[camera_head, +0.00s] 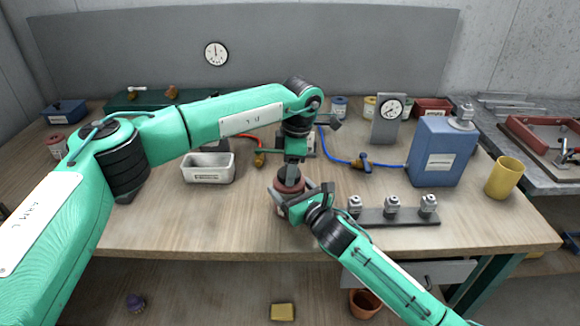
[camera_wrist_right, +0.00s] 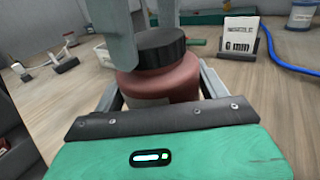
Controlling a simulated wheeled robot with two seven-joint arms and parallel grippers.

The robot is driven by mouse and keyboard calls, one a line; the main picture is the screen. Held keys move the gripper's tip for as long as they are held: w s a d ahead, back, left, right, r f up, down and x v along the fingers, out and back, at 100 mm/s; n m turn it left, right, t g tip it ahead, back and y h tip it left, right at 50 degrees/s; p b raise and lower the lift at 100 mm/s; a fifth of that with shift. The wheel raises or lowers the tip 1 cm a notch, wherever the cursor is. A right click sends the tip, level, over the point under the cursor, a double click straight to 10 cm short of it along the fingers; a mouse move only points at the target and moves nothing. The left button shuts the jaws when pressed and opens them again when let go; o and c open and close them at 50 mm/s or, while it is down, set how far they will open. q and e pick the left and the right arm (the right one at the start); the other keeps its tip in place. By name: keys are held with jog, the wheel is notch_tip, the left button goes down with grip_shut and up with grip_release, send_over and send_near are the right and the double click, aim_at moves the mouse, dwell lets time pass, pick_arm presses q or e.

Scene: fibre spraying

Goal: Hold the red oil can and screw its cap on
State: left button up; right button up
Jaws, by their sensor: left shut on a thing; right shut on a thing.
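The red oil can (camera_wrist_right: 160,85) stands on the table near its front edge, with a black cap (camera_wrist_right: 160,46) on its top. In the head view the can (camera_head: 290,187) is mostly hidden by my two grippers. My right gripper (camera_head: 292,197) is shut around the can's body from the front right; its fingers also show on both sides of the can in the right wrist view. My left gripper (camera_head: 290,172) comes down from above and is shut at the cap; its grey fingers show at the cap in the right wrist view. I cannot tell whether the cap is fully seated.
A rack (camera_head: 385,218) with several small metal-topped pieces stands just right of the can. A grey bin (camera_head: 208,168) is to the left. A blue canister (camera_head: 441,150), a yellow cup (camera_head: 504,177) and a dial gauge (camera_head: 390,112) stand further right. A blue hose (camera_head: 338,155) lies behind.

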pick_arm(q)
jog(key=m, duration=0.5)
jog(key=shift+r+t, duration=0.1)
jog(key=shift+t, duration=0.2)
pick_arm(e)
jog(key=shift+f, duration=0.1)
pick_arm(q)
jog(key=m, duration=0.5)
jog(key=shift+a+t+h, duration=0.1)
jog(key=shift+t+h, duration=0.2)
jog(key=m, duration=0.5)
jog(key=m+h, duration=0.1)
jog(key=m, duration=0.4)
jog(key=o, duration=1)
jog(key=shift+s, duration=0.1)
jog(key=r, duration=0.4)
jog(key=s+r, duration=0.1)
jog(key=r, duration=0.6)
jog(key=shift+s+a+r, duration=0.15)
jog(key=shift+s+r, duration=0.1)
jog(key=shift+r, duration=0.1)
